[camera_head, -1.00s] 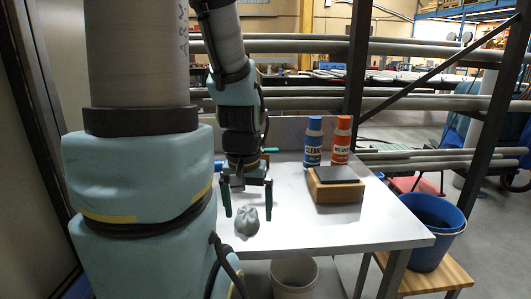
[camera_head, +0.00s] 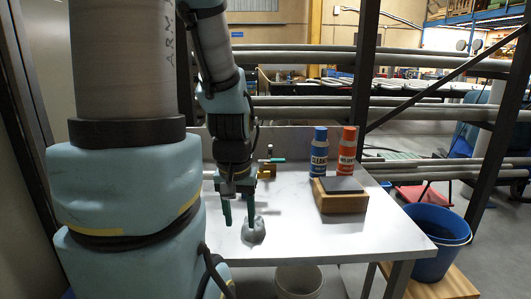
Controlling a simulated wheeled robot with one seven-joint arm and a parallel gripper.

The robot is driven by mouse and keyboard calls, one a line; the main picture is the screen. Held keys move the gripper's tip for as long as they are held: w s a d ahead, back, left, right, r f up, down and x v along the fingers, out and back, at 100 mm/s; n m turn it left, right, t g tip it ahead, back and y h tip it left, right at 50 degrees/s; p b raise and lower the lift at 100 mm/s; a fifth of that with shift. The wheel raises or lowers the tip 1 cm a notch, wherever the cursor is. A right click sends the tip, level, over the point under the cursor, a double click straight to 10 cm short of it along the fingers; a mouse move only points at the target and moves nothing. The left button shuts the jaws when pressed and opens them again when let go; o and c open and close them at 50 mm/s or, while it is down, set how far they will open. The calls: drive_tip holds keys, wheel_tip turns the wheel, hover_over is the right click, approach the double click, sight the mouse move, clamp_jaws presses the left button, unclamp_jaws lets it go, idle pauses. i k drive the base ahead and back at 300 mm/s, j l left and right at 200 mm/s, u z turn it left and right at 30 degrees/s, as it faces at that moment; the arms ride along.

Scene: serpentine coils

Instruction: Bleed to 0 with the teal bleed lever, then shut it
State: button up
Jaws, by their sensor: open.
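A small teal lever (camera_head: 276,160) sits on a brass fitting (camera_head: 267,171) at the back of the white table, just right of my wrist. My gripper (camera_head: 239,213) points down over the table, in front and to the left of the fitting. Its two dark green fingers are apart, with nothing seen between them. The lever is clear of the fingers. My wrist and forearm may hide more of the fitting. I see no readable gauge, so the pressure cannot be told.
A crumpled grey lump (camera_head: 254,231) lies beside my right fingertip. A blue bottle (camera_head: 319,152) and an orange-red bottle (camera_head: 347,152) stand behind a wooden block with a dark top (camera_head: 340,195). The table's right front (camera_head: 375,235) is clear.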

sight(272, 160)
drive_tip(key=l+u, duration=0.2)
drive_tip(key=u, duration=0.3)
drive_tip(key=l+u, duration=0.15)
drive_tip(key=u, duration=0.35)
drive_tip(key=k+l+u, duration=0.1)
drive_tip(key=u, duration=0.4)
drive_tip(key=k+l+u, duration=0.3)
drive_tip(key=k+l, duration=0.15)
drive_tip(key=l, duration=0.2)
drive_tip(key=k+l+u, duration=0.3)
drive_tip(key=k+l, duration=0.4)
